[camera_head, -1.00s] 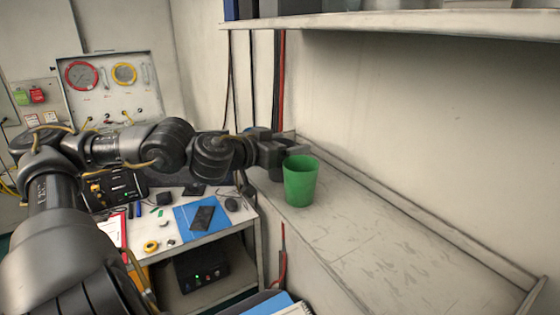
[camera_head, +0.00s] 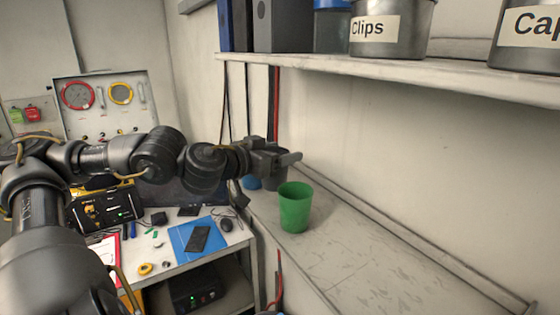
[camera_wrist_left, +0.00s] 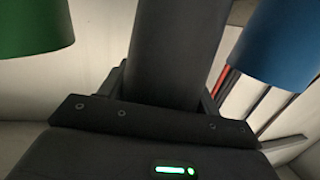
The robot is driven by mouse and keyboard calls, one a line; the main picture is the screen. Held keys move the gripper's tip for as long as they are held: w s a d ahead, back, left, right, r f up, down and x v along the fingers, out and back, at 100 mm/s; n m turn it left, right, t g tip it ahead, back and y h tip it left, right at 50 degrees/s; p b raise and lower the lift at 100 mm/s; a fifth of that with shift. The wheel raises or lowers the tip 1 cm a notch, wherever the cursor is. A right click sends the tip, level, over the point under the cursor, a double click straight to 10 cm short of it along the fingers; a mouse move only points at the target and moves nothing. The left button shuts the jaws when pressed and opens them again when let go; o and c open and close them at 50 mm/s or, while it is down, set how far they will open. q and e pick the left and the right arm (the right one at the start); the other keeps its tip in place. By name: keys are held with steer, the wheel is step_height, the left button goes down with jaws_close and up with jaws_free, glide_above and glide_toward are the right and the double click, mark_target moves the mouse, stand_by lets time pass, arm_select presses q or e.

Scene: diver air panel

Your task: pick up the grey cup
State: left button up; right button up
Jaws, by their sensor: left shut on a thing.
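The grey cup (camera_head: 272,183) is dark and shows just below my left gripper (camera_head: 284,160), which partly covers it in the head view. In the left wrist view the grey cup (camera_wrist_left: 178,50) stands between the fingers, and the gripper is shut on it. The head view does not clearly show the gap between the cup's base and the ledge. My right gripper is not in view.
A green cup (camera_head: 295,208) stands on the ledge (camera_head: 350,255) just right of the grey cup. A blue cup (camera_head: 251,183) is close on its left. A shelf (camera_head: 400,70) with tins hangs above. The ledge's right part is clear.

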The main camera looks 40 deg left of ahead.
arm_select(q)
steer(key=shift+s+d+r, duration=0.3)
steer(key=shift+s, duration=0.2)
steer(key=shift+s+r, duration=0.1)
steer(key=shift+s, duration=0.25)
steer(key=shift+s+a+r+b, duration=0.1)
steer(key=shift+s+a+b, duration=0.2)
steer(key=shift+s+a, duration=0.2)
steer(key=shift+s+r, duration=0.15)
steer(key=shift+r, duration=0.05)
steer(key=shift+s+d+r, duration=0.1)
steer(key=shift+r, duration=0.15)
steer(key=s+r+b, duration=0.6)
steer(key=s+b, duration=0.2)
steer(key=s, duration=0.2)
steer(key=shift+s+d+r, duration=0.4)
